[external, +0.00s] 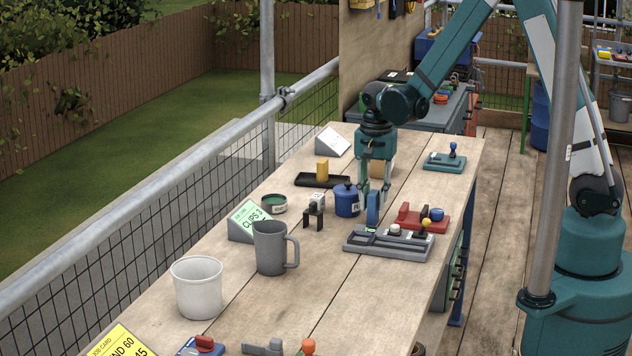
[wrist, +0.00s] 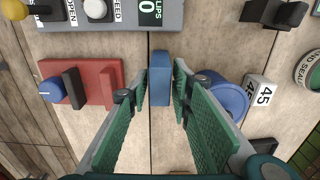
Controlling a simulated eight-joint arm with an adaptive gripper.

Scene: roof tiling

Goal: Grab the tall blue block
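The tall blue block (external: 373,208) stands upright on the wooden bench, just behind the grey panel. In the wrist view the blue block (wrist: 160,78) is in the middle, between the two fingertips. My gripper (external: 374,198) points straight down over it. In the wrist view my gripper (wrist: 160,84) has its green-padded fingers apart, one on each side of the block, with a narrow gap showing on both sides. The fingers partly hide the block in the external view.
A blue lidded pot (external: 346,201) stands close to the fingers. The grey panel (external: 388,243) and a red fixture (external: 421,217) with a blue knob are also close. A grey mug (external: 270,248) and white bucket (external: 196,288) stand nearer the camera.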

